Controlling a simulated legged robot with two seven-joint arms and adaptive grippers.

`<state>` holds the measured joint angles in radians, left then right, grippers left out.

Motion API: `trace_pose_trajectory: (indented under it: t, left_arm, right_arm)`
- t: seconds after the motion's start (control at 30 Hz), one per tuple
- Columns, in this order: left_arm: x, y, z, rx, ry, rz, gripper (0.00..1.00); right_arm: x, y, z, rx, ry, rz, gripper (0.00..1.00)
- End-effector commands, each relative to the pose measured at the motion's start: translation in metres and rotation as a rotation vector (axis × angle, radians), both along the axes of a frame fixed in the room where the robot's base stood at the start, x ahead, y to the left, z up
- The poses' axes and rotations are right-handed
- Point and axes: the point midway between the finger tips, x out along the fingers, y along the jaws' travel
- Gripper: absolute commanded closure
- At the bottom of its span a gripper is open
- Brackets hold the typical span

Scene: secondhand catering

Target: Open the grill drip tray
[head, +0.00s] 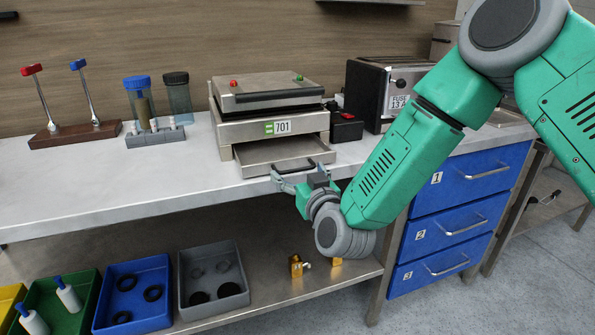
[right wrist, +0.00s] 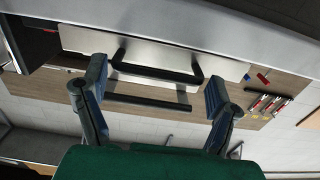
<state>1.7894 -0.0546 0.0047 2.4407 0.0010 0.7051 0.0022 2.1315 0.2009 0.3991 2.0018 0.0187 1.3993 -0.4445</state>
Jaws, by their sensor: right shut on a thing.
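The grill (head: 268,103), a steel press labelled 701, stands on the counter. Its shallow metal drip tray (head: 268,156) sticks out of the front, so its inside shows. My right gripper (head: 299,173) is at the tray's front, shut on the dark tray handle (right wrist: 155,72). In the right wrist view my fingers (right wrist: 155,82) stand at the two ends of the handle. The head view partly hides the handle behind my fingers. My left gripper is not in view.
A black toaster (head: 366,93) and a small black box with a red top (head: 346,127) stand right of the grill. Tools on a wooden stand (head: 75,133) and lidded tumblers (head: 140,98) are at left. Blue drawers (head: 464,176) sit right, below counter height.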

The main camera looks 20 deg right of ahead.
Motion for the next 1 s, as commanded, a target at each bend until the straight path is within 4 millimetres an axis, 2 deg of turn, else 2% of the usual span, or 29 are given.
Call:
trace_pose_trajectory:
  t: [0.1, 0.13, 0.17, 0.43, 0.57, 1.0]
  left_arm:
    - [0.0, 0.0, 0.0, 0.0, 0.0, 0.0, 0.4]
    - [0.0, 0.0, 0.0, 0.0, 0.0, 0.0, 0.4]
    - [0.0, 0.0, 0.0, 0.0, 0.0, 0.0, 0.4]
    - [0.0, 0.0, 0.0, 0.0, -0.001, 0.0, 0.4]
    - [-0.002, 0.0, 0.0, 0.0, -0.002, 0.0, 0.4]
    - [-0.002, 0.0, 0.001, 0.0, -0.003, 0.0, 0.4]
  right_arm:
    - [0.0, 0.0, 0.001, 0.001, -0.003, 0.0, 0.71]
    - [0.0, 0.0, 0.001, 0.001, -0.003, 0.0, 0.09]
    - [0.0, 0.0, 0.001, 0.001, -0.003, 0.0, 0.0]
    - [0.0, 0.0, 0.0, 0.0, -0.001, 0.0, 0.0]
    - [-0.009, 0.0, 0.0, 0.0, 0.0, 0.0, 0.0]
    - [-0.095, -0.003, -0.001, 0.0, 0.002, 0.002, 0.0]
